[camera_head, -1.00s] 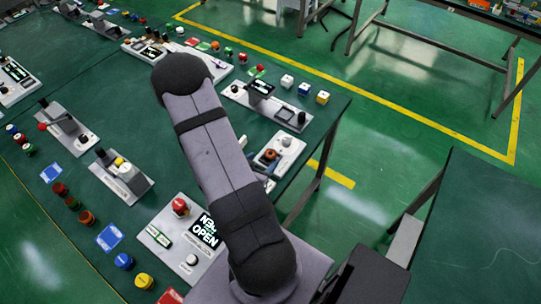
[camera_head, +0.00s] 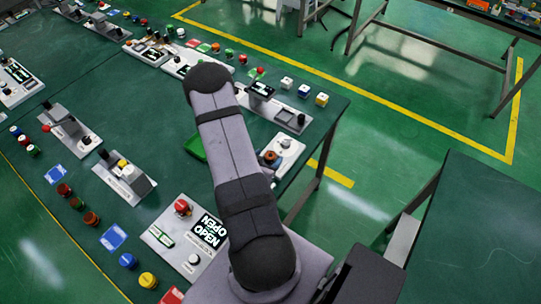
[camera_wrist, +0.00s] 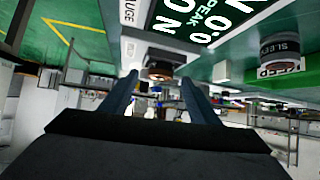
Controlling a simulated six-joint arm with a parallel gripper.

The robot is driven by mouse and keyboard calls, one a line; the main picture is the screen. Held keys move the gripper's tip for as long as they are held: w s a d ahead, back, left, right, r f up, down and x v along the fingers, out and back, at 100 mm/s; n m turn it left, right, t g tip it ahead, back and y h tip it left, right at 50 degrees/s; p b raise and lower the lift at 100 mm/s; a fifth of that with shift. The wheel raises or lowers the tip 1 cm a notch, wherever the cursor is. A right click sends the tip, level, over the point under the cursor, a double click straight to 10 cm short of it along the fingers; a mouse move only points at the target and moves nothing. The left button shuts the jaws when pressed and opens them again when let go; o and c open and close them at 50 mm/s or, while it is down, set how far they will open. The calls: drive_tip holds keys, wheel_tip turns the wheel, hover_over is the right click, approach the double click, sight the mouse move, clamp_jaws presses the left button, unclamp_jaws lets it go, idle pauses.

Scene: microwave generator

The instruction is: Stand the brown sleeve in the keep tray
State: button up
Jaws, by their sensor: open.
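My gripper (camera_wrist: 160,78) is open in the wrist view, its two dark fingers apart. A brown ring-shaped piece (camera_wrist: 160,70) appears in the gap beyond the fingertips; I cannot tell its distance or whether it is the brown sleeve. In the head view a brown piece (camera_head: 269,157) sits on a small white device near the table's right edge, and my arm hides the gripper. A green tray (camera_head: 195,147) shows partly beside my arm; I cannot tell whether it is the keep tray. A dark round piece (camera_wrist: 279,43) shows beside a KEEP label (camera_wrist: 282,67) at the wrist view's right.
Brown and red round pieces (camera_head: 77,204) stand at the left, with blue and yellow buttons (camera_head: 148,280) nearer. White and yellow cubes (camera_head: 321,99) stand near the far right edge.

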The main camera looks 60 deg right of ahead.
sight(269, 159)
drive_tip(key=shift+x, duration=0.8)
drive_tip(key=c, duration=1.3)
drive_tip(key=shift+r, duration=0.1)
drive_tip(key=shift+r+b, duration=0.65)
drive_tip(key=shift+r, duration=4.25)
